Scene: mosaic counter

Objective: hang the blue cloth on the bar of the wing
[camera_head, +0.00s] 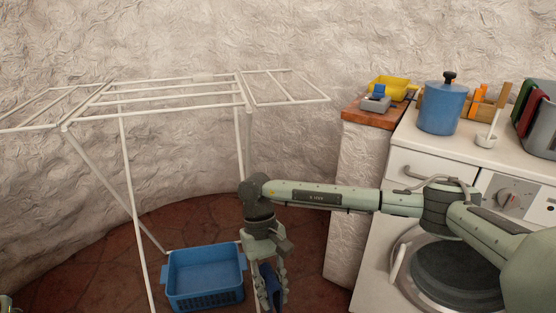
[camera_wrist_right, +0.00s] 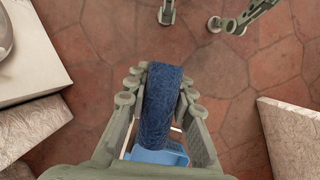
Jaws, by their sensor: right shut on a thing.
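The blue cloth (camera_head: 265,272) hangs in my right gripper (camera_head: 270,290), which points down at the lower middle of the head view. In the right wrist view the dark blue cloth (camera_wrist_right: 160,108) lies between the two fingers of the right gripper (camera_wrist_right: 162,85), which is shut on it. The white drying rack (camera_head: 130,170) stands to the left. Its right wing (camera_head: 288,88) has thin bars and is empty, above the right gripper.
A blue basket (camera_head: 205,278) stands on the tiled floor beside the right gripper, below the rack. A wall pillar (camera_head: 358,185) and the washing machine (camera_head: 385,235) stand to the right. A blue pot (camera_head: 442,108) and other items stand on the counter.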

